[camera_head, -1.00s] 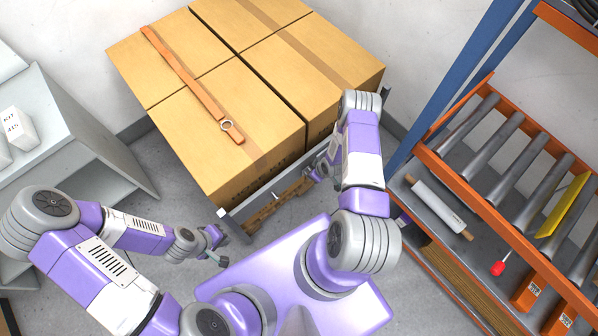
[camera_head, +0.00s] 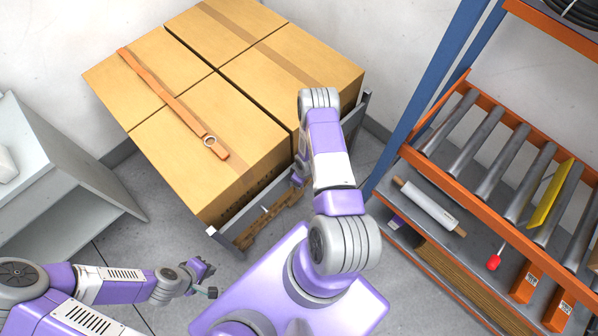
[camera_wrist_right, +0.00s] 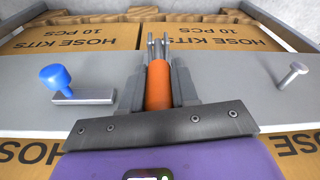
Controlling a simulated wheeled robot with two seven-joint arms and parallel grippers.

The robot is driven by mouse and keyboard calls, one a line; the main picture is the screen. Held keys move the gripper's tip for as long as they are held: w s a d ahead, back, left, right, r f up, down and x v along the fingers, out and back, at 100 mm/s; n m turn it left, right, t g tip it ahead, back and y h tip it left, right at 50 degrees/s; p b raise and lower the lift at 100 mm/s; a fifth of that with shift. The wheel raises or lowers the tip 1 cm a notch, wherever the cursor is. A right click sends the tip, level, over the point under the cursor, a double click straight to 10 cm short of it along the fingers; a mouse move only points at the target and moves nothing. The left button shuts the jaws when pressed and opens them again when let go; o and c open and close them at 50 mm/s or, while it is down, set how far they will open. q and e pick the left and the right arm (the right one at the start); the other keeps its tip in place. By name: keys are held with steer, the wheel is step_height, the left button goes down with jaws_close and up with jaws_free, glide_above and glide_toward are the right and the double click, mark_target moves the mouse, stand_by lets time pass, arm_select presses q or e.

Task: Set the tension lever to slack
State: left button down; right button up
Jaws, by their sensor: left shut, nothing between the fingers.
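An orange lever handle (camera_wrist_right: 159,86) stands at the grey metal rail (camera_wrist_right: 230,118) of the box cart in the right wrist view, with a grey metal fork at its far end. My right gripper (camera_wrist_right: 159,80) has a finger on each side of the handle, and they appear closed against it. In the head view my right arm reaches down to the cart's front rail (camera_head: 228,232); its fingertips are hard to make out there. My left gripper (camera_head: 206,268) is shut and empty, low at the left of the cart, over the floor.
Cardboard boxes (camera_head: 190,150) with an orange strap (camera_head: 165,90) fill the cart. A blue knob (camera_wrist_right: 57,78) on a metal plate and a metal peg (camera_wrist_right: 292,76) flank the lever. A roller shelf (camera_head: 470,175) stands right, a grey cabinet (camera_head: 60,185) left.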

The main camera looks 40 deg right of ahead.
steer(key=o, duration=0.4)
steer(key=r, duration=0.2)
steer(key=r+p, duration=0.1)
steer(key=r, duration=0.2)
steer(key=s+r+p, duration=0.1)
steer(key=r, duration=0.1)
steer(key=shift+d+r, duration=0.15)
steer(key=shift+r, duration=0.1)
steer(key=shift+s, duration=0.1)
